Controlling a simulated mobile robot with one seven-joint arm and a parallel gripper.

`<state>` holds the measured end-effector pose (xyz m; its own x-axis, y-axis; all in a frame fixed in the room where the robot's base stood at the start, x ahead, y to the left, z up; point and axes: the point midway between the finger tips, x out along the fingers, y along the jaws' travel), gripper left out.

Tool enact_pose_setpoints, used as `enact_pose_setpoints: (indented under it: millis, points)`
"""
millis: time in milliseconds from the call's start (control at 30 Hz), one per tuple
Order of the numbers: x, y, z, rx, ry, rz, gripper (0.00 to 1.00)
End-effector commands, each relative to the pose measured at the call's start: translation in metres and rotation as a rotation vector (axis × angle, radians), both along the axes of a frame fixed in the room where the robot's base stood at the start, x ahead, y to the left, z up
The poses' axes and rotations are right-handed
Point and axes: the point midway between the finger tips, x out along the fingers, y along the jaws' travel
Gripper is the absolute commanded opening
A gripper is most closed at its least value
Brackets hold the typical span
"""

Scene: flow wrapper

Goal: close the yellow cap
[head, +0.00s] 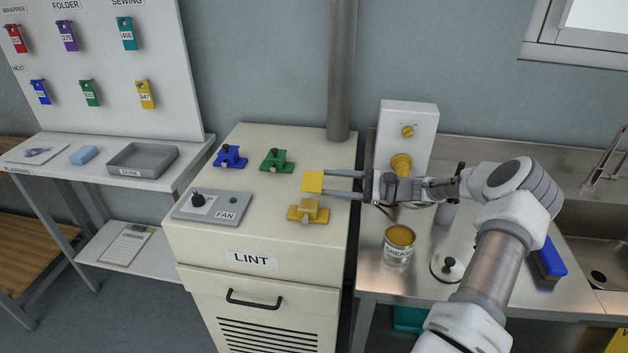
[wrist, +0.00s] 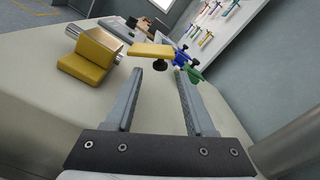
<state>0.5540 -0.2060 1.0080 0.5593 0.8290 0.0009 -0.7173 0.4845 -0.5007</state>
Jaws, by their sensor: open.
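The yellow fitting (head: 308,214) sits at the right front of the cream LINT cabinet's top. In the wrist view its yellow block (wrist: 84,64) is at the left, with a silver cylinder behind it. A flat yellow plate (head: 312,182), which looks like the cap, is apart from that block in the picture. It also shows in the wrist view (wrist: 152,49), with a dark knob below it. My gripper (head: 327,183) points left over the cabinet, its fingers (wrist: 158,70) open. The plate is at the fingertips; I cannot tell whether they touch it.
Blue (head: 230,157) and green (head: 276,160) fittings stand farther back on the cabinet (head: 240,242). A FAN panel (head: 213,206) is at its left front. Right of the cabinet are a white box (head: 420,120) with yellow fittings, a grease can (head: 399,246) and a sink.

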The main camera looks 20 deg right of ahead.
Motion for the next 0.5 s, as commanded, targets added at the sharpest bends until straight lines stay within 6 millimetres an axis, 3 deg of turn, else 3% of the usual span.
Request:
enact_pose_setpoints:
  millis: [200,500]
  points:
    - [0.02,0.03,0.0,0.001,0.002,0.0,0.55]
    - [0.028,0.042,0.0,0.0,0.002,-0.002,0.55]
